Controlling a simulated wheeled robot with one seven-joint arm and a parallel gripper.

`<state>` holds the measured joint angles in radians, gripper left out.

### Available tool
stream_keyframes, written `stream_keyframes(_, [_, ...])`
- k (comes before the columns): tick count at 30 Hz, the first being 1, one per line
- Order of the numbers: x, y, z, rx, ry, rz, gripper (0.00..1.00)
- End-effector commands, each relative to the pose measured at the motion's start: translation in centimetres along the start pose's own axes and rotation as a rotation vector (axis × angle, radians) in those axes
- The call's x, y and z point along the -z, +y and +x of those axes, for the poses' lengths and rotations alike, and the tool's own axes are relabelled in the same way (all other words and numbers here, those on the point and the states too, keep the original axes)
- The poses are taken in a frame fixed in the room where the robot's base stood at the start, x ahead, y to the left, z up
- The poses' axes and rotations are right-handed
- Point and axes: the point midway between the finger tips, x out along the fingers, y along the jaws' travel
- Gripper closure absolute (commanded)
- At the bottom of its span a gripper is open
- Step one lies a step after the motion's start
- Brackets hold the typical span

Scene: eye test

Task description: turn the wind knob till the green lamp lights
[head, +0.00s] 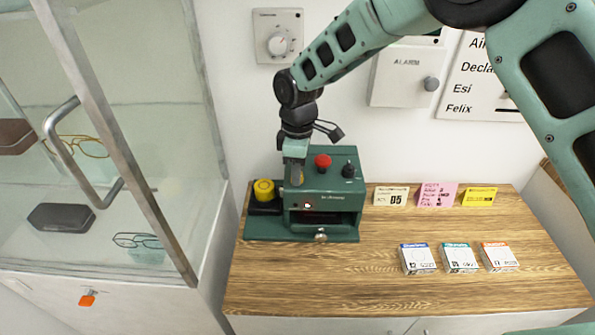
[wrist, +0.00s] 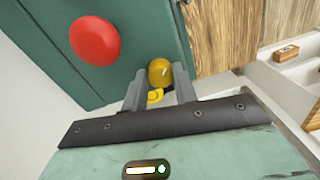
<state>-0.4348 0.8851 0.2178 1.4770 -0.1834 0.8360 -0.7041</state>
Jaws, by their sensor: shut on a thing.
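The green machine (head: 345,185) stands on the wooden counter, with a red button (head: 322,161) and a black knob (head: 348,170) on top. My gripper (head: 296,180) points down at the machine's left front part. In the wrist view its two fingers (wrist: 160,88) are shut on a rounded yellow knob (wrist: 160,70), beside the red button (wrist: 95,40). The fingers mostly hide this knob in the head view. A small round spot (head: 307,205) shows on the machine's front; I cannot tell whether it is a lamp. I see no lit green lamp on the machine.
A yellow cylinder (head: 263,190) sits on a black base left of the machine. Small boxes (head: 459,258) and cards (head: 437,195) lie to the right. A glass cabinet (head: 110,130) stands close on the left. Wall boxes (head: 405,75) hang behind. The counter's front is clear.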

Motion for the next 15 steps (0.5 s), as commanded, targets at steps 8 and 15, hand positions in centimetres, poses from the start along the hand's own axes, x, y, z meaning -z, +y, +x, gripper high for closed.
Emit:
stream_keyframes(8, [0.07,-0.11,0.07,0.0,0.014,0.26,0.95])
stream_keyframes(15, [0.04,-0.13,0.09,0.0,0.025,0.487,0.95])
